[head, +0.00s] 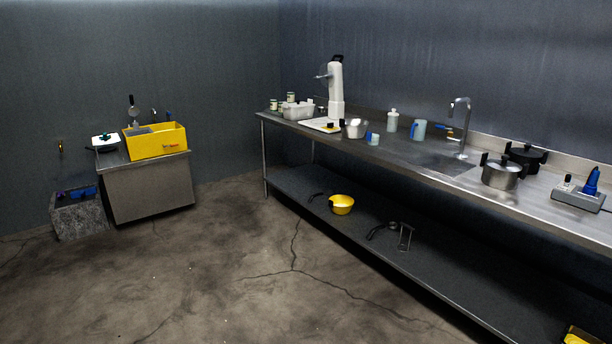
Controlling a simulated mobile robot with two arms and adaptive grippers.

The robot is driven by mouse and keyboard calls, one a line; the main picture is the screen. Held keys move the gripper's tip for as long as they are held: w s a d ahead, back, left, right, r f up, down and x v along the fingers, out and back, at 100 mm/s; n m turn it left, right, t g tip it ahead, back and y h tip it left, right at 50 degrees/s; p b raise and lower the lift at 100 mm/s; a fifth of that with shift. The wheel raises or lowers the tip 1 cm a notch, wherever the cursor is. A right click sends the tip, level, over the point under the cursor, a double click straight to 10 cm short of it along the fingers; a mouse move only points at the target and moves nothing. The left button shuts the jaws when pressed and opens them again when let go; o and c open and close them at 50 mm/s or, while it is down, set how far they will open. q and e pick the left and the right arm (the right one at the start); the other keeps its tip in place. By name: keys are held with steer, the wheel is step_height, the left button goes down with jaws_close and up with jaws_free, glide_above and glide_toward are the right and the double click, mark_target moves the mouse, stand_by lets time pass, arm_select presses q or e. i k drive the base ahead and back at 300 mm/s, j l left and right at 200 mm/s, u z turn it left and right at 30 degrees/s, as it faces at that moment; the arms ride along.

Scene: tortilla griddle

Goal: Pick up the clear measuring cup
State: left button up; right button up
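I cannot pick out the clear measuring cup with certainty. A pale, translucent-looking jug with a blue handle (418,130) stands upright on the long steel counter (400,152), left of the faucet. A smaller pale cup with a blue part (374,139) stands nearer the counter's front edge, to the left of the jug. Either could be a measuring cup; both are too small to show markings. Neither of my grippers is in the head view.
A yellow box (155,141) is on a cabinet at left. The cracked floor between is clear.

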mark_target(373, 140)
steer(key=i, duration=3.15)
